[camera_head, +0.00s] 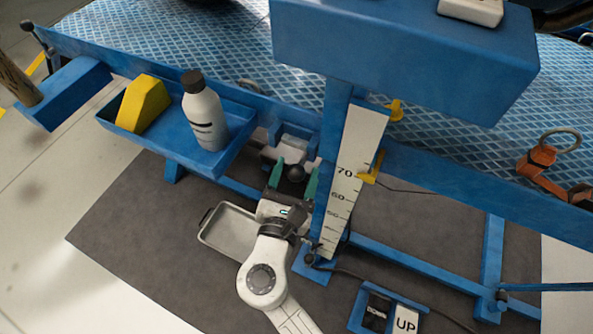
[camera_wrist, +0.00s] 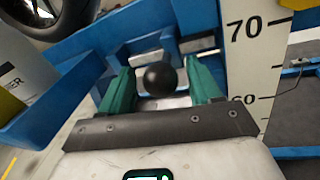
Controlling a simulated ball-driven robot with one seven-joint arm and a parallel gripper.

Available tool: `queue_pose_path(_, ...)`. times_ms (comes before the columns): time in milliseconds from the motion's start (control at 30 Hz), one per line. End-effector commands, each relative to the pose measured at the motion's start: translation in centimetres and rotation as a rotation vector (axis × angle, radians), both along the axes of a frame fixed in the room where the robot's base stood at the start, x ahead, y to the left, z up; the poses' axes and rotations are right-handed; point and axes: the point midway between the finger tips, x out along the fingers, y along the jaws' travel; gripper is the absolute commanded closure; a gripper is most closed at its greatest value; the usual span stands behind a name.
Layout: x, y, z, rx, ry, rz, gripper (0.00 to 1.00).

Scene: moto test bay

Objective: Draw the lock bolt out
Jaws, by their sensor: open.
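The lock bolt shows as a round black ball knob (camera_head: 296,173) at the front of a blue and white housing on the blue lift frame. The knob also shows in the wrist view (camera_wrist: 159,78), centred between my teal fingers. My gripper (camera_head: 294,178) is open, with one finger on each side of the knob. In the wrist view a gap shows between the knob and each finger of my gripper (camera_wrist: 162,82). The bolt's shaft behind the knob is hidden.
A white scale post (camera_head: 353,165) with a yellow pointer (camera_head: 370,168) stands close right of my gripper. A blue tray (camera_head: 175,146) with a grey bottle (camera_head: 204,115) and yellow block (camera_head: 143,103) is left. A metal tray (camera_head: 230,232) lies below, an UP/DOWN switch box (camera_head: 362,305) lower right.

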Motion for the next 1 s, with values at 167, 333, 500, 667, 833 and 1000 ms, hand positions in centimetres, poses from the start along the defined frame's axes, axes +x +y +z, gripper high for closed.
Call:
queue_pose_path(167, 0.81, -0.14, 0.03, 0.001, 0.0, 0.0, 0.37)
queue_pose_path(333, 0.84, -0.16, 0.04, 0.001, 0.0, 0.0, 0.37)
queue_pose_path(500, 0.82, -0.15, 0.03, 0.001, 0.0, 0.0, 0.46)
queue_pose_path(667, 0.81, -0.15, 0.03, 0.001, 0.0, 0.0, 0.62)
queue_pose_path(833, 0.8, -0.15, 0.03, 0.001, 0.0, 0.0, 0.78)
queue_pose_path(1000, 0.79, -0.15, 0.01, 0.001, 0.0, 0.0, 0.94)
